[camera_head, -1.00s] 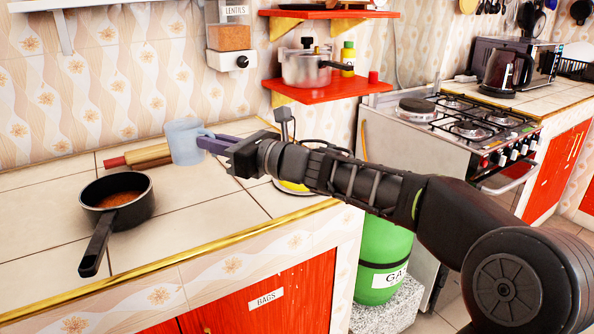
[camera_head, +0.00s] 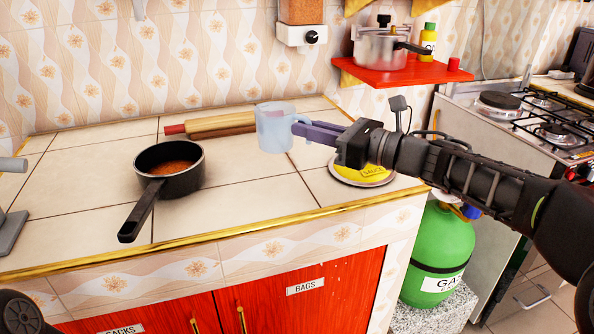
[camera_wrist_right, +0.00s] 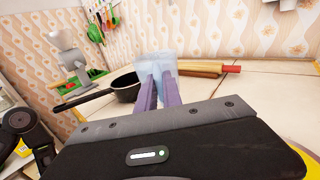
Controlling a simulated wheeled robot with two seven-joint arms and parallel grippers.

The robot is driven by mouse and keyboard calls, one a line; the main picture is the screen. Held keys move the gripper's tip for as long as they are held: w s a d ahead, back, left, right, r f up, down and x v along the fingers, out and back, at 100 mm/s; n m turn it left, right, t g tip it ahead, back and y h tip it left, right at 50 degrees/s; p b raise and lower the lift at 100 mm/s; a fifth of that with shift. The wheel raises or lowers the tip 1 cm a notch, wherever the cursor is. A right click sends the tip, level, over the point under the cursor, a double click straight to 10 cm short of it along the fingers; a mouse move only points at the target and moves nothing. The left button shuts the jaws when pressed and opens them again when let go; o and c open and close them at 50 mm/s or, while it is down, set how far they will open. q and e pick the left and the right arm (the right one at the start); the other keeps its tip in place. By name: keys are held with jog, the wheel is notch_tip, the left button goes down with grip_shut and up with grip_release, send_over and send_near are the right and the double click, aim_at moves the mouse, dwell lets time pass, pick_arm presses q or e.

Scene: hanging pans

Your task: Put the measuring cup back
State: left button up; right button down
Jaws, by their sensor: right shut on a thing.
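The measuring cup (camera_head: 272,128) is pale blue and translucent. It is upright in the head view, in front of the rolling pin and above the tiled counter. My right gripper (camera_head: 304,128) has its purple fingers shut on the cup's handle side. The cup also shows in the right wrist view (camera_wrist_right: 155,66) beyond the fingertips of that gripper (camera_wrist_right: 158,84). I cannot tell how far the cup's base is above the counter. My left gripper is not in view.
A black saucepan (camera_head: 168,168) with brown contents stands on the counter (camera_head: 240,195), left of the cup. A rolling pin (camera_head: 215,124) lies behind. A yellow lid (camera_head: 361,172) lies below my right gripper. A red shelf (camera_head: 400,72) holds a pressure cooker (camera_head: 382,46). Free tiles lie between saucepan and lid.

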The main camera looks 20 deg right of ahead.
jog(key=shift+f, duration=1.3)
jog(key=shift+f+b, duration=0.65)
jog(key=shift+f, duration=1.85)
jog(key=shift+f+b, duration=0.25)
jog(key=shift+b, duration=0.1)
jog(key=c, duration=1.5)
grip_release()
jog(key=shift+r, duration=0.1)
